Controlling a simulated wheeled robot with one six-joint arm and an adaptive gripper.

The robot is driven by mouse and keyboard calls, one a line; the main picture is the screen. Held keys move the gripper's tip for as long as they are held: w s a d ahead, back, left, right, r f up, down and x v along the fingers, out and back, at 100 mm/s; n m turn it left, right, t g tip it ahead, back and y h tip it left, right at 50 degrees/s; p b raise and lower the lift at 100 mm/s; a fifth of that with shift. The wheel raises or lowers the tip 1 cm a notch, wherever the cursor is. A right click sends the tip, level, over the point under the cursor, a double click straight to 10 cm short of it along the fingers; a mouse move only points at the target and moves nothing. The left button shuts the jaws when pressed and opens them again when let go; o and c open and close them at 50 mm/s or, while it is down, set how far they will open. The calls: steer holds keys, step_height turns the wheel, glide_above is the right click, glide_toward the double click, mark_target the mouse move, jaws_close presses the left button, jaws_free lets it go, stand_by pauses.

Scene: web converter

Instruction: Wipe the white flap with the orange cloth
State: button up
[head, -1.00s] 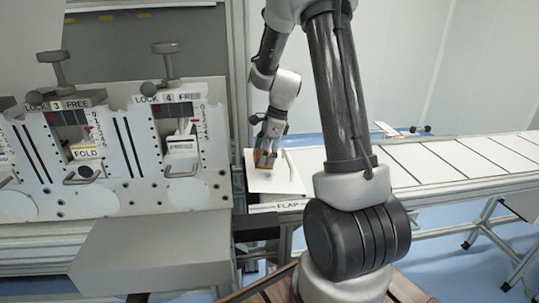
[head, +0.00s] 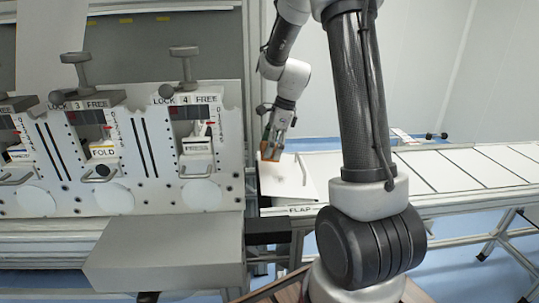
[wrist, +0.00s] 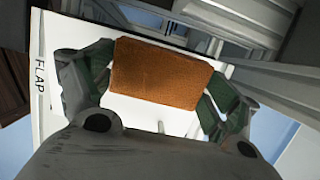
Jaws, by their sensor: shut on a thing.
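The orange cloth (head: 269,153) is held between the fingers of my gripper (head: 275,140). In the wrist view the cloth (wrist: 162,75) spans the space between the two green-padded fingers of my gripper (wrist: 155,85). The white flap (head: 285,182) lies at the near end of the conveyor, with a "FLAP" label on its front edge. The cloth is over the flap's far left part in the head view. I cannot tell whether it touches the surface. The flap (wrist: 65,45) shows behind the cloth in the wrist view.
A white panel (head: 130,145) with lock knobs and gauges stands left of the flap. A grey box (head: 165,255) juts out below it. The long white conveyor (head: 460,170) runs to the right. My arm covers part of it.

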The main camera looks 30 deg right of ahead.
steer(key=shift+v, duration=1)
steer(key=shift+a+r, duration=0.1)
steer(key=shift+v, duration=1.4)
steer(key=shift+w+a, duration=0.1)
steer(key=shift+a, duration=0.05)
